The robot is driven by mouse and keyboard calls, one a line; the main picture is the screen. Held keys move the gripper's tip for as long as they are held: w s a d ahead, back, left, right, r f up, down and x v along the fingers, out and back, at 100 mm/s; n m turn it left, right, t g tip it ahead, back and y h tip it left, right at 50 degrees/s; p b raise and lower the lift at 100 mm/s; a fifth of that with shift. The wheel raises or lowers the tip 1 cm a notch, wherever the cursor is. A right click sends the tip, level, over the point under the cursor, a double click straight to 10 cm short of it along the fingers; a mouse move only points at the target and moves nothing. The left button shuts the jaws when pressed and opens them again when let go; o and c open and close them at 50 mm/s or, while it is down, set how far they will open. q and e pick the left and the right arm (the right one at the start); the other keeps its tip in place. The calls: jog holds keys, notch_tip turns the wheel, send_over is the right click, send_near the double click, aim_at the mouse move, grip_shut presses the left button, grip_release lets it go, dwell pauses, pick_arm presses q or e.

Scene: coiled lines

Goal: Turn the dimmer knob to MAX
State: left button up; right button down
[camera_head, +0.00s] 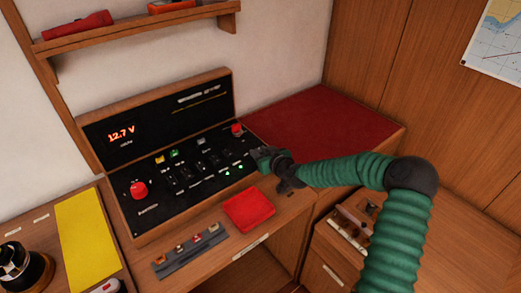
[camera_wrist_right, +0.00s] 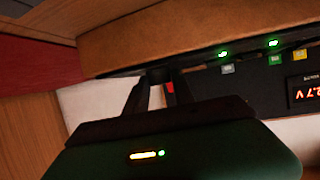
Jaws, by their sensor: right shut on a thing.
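The dark control panel (camera_head: 205,182) sits in a wooden case, with a red display (camera_head: 121,135) reading 12.7 V on its upright back. My right gripper (camera_head: 264,158) is at the panel's right front corner, shut on a small dark knob that it mostly hides. In the right wrist view, the panel appears upside down and the fingers (camera_wrist_right: 152,92) close around a dark knob top (camera_wrist_right: 158,75). The knob's pointer and any MAX mark cannot be made out. A large red knob (camera_head: 139,190) is at the panel's left, and a smaller red one (camera_head: 237,130) at its right. My left gripper is not in view.
A red pad (camera_head: 249,208) and a grey strip with small fittings (camera_head: 190,250) lie before the panel. A yellow sheet (camera_head: 90,240) lies left. A red-topped surface (camera_head: 325,125) is behind my right arm. A shelf (camera_head: 135,32) hangs above.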

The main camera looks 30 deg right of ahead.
jog(key=m+h, duration=0.1)
jog(key=m+g+h+p, duration=0.1)
jog(key=m+h, duration=0.1)
jog(key=a+m+h+p, duration=0.1)
jog(key=h, duration=0.1)
jog(key=shift+w+r, duration=0.2)
jog(key=shift+r, duration=0.15)
jog(key=m+g+h+p, duration=0.2)
jog(key=m+h, duration=0.1)
jog(key=shift+w+m+g+p, duration=0.15)
jog(key=shift+m+g+p, duration=0.15)
jog(key=shift+m, duration=0.1)
jog(key=shift+f+m+g+h+p, duration=0.15)
jog(key=shift+m+g+h+p, duration=0.6)
jog(key=shift+m+g+h, duration=0.3)
jog(key=shift+f, duration=0.1)
jog(key=c, duration=1.1)
grip_release()
jog(key=shift+f, duration=0.1)
jog(key=shift+a, duration=0.1)
jog(key=v, duration=1.6)
jog(key=shift+a+r+b, duration=0.25)
jog(key=shift+a+b, duration=0.05)
jog(key=shift+b, duration=0.1)
